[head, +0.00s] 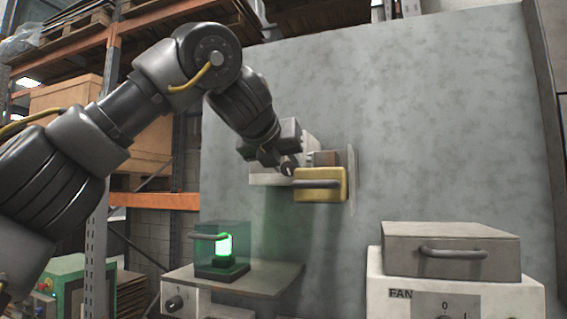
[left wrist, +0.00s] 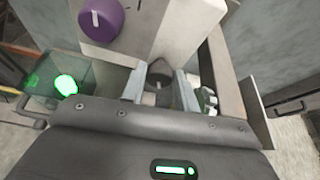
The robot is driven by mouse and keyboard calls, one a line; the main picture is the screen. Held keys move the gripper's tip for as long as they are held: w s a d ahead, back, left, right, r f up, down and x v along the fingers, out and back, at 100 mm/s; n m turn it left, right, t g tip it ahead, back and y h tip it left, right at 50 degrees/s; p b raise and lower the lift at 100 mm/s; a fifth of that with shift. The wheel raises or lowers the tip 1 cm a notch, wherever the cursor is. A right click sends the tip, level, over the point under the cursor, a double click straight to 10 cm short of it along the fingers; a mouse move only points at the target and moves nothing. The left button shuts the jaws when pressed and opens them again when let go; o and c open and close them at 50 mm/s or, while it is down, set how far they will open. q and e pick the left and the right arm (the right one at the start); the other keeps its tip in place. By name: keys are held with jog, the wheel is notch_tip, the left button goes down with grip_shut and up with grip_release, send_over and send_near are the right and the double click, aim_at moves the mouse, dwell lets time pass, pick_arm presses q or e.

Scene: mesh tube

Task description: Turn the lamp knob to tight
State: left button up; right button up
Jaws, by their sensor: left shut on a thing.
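My left gripper (head: 283,166) reaches a pale box on the grey wall panel. In the left wrist view its two fingers (left wrist: 160,88) close around a dark grey knob (left wrist: 159,72) on the pale box (left wrist: 172,35). The fingers partly hide this knob, and I cannot read any label or pointer on it. A purple knob (left wrist: 101,19) with a white mark sits on the same box. A lamp glowing green (head: 224,246) stands under a clear cover on a shelf below the gripper. My right gripper is not in view.
A yellow box with a dark handle (head: 319,184) sits just right of the gripper. Below right, a grey lidded cover (head: 450,250) tops a white FAN box (head: 400,294). A dark knob (head: 174,303) is on a white box under the lamp shelf (head: 268,281). The upper wall panel (head: 430,90) is bare.

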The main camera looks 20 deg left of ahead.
pick_arm(q)
jog(key=shift+d+f+m+y, duration=0.15)
jog(key=shift+m+y, duration=0.35)
jog(key=shift+m, duration=0.25)
jog(key=shift+d+f+m+y, duration=0.15)
jog(key=shift+m+y, duration=0.35)
jog(key=shift+m, duration=0.25)
jog(key=shift+r, duration=0.1)
jog(key=o, duration=1)
jog(key=shift+a+r, duration=0.1)
jog(key=shift+a, duration=0.05)
